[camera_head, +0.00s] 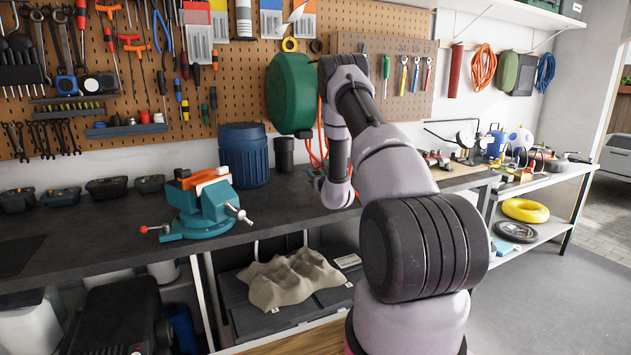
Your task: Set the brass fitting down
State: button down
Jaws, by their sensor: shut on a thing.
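My arm rises from the bottom right, bends at the elbow above the dark workbench (110,232) and comes down over its right part. The lower end of the arm shows near the green hose reel, but the jaws of my gripper are hidden behind my own arm links. I cannot make out the brass fitting anywhere in this view. Whether it touches the bench or hangs above it cannot be seen.
A teal vise (203,207) stands on the bench, with a blue ribbed container (243,155) behind it. A dark cylinder (284,154) stands left of my arm. Several small dark bins line the back left.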

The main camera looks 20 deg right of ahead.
jog(key=shift+f, duration=1.2)
jog(key=shift+f, duration=0.2)
jog(key=c, duration=0.8)
grip_release()
jog(key=shift+o, duration=0.2)
